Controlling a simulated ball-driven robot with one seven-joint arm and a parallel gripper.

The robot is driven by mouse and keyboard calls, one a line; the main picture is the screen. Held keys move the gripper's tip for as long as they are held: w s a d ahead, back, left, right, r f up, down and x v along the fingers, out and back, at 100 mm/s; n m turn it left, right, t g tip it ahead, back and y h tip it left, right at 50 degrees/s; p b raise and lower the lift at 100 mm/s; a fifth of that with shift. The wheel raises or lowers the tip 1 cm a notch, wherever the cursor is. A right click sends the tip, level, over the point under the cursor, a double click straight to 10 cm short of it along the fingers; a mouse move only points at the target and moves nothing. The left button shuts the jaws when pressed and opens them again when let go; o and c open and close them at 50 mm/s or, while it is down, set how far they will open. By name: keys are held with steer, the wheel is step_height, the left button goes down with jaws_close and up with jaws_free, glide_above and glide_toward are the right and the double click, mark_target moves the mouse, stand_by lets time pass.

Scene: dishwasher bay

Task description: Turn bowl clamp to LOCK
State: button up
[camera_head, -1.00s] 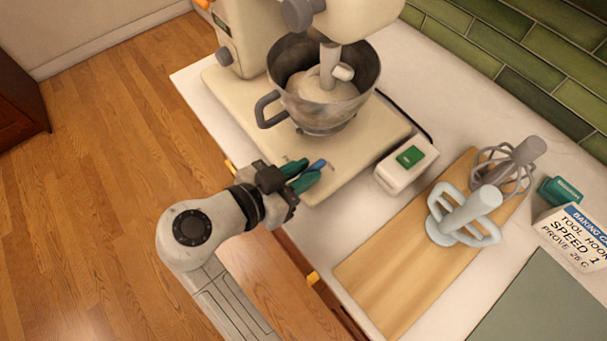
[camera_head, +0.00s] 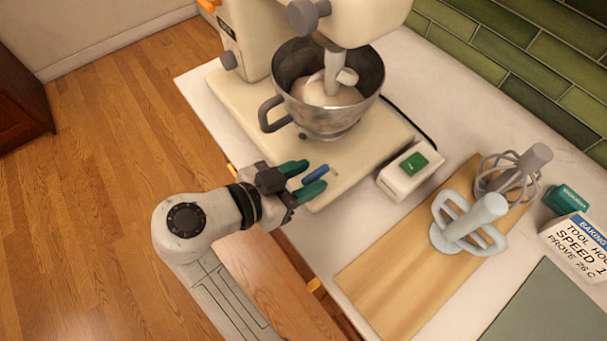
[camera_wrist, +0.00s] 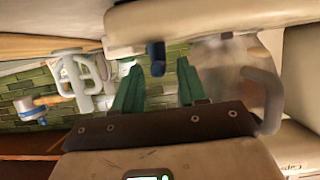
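The bowl clamp shows as a short blue lever (camera_head: 315,174) at the front edge of the mixer's cream base (camera_head: 372,150). A small pale mark lies beside its far end; I cannot read any LOCK lettering. My gripper (camera_head: 317,172) is open, with one green finger on each side of the lever and visible gaps. In the wrist view the blue lever (camera_wrist: 155,57) shows between the two spread fingers (camera_wrist: 160,70), nearer the left one. The steel bowl (camera_head: 325,115) with dough (camera_head: 325,92) sits upright on the base under the mixer head.
A white box with a green switch (camera_head: 412,165) stands right of the base. A wooden board (camera_head: 385,275) holds a pale beater (camera_head: 470,225) and a wire whisk (camera_head: 515,172). A green box (camera_head: 566,199) and a recipe card (camera_head: 578,245) stand at right. The bowl handle (camera_head: 268,115) juts out above my gripper.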

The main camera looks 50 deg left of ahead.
steer(key=d+v, duration=0.1)
steer(key=v, duration=0.9)
steer(key=shift+s+a+r+b, duration=0.15)
steer(key=shift+s+a+b, duration=0.25)
steer(key=shift+a, duration=0.15)
